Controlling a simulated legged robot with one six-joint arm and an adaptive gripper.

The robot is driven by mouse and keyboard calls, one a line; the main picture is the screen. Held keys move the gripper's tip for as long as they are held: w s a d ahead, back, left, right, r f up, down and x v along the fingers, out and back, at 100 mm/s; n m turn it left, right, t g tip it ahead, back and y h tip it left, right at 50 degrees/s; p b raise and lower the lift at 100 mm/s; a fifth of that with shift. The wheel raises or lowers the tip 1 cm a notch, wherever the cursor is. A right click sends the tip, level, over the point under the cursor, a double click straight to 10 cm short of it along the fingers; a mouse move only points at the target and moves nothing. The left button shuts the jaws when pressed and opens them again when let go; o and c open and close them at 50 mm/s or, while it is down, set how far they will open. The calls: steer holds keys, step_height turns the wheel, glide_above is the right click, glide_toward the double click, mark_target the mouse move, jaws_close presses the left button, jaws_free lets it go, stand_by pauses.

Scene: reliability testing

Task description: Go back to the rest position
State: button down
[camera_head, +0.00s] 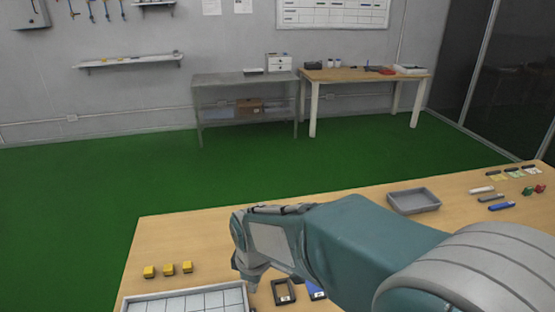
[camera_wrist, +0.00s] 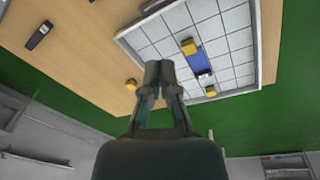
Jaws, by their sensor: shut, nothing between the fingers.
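My gripper (camera_wrist: 159,70) shows in the wrist view with its two fingers together and nothing between them. In the head view my arm reaches from the lower right across the wooden table (camera_head: 350,215), and its end is above the table, close to the white gridded tray (camera_head: 185,303). The fingertips are hard to make out there. In the wrist view the tray (camera_wrist: 152,30) lies beyond the fingers, with a blue piece (camera_wrist: 199,62) and yellow blocks (camera_wrist: 189,46) on it.
Yellow blocks (camera_head: 167,268) stand in a row at the table's left. A dark-framed device (camera_head: 284,291) lies near my wrist. A grey bin (camera_head: 414,200) and several small items (camera_head: 502,206) are on the right. Green floor (camera_head: 180,180) is clear behind the table.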

steer(key=s+d+r+m+t, duration=0.2)
steer(key=s+d+r+m, duration=0.4)
steer(key=d, duration=0.4)
steer(key=s+d+r+m+t, duration=0.2)
steer(key=s+d+r+m, duration=0.3)
steer(key=s+d+m, duration=0.3)
steer(key=d+m, duration=0.1)
steer(key=d, duration=0.2)
steer(key=shift+r+h, duration=0.4)
steer(key=shift+a, duration=0.15)
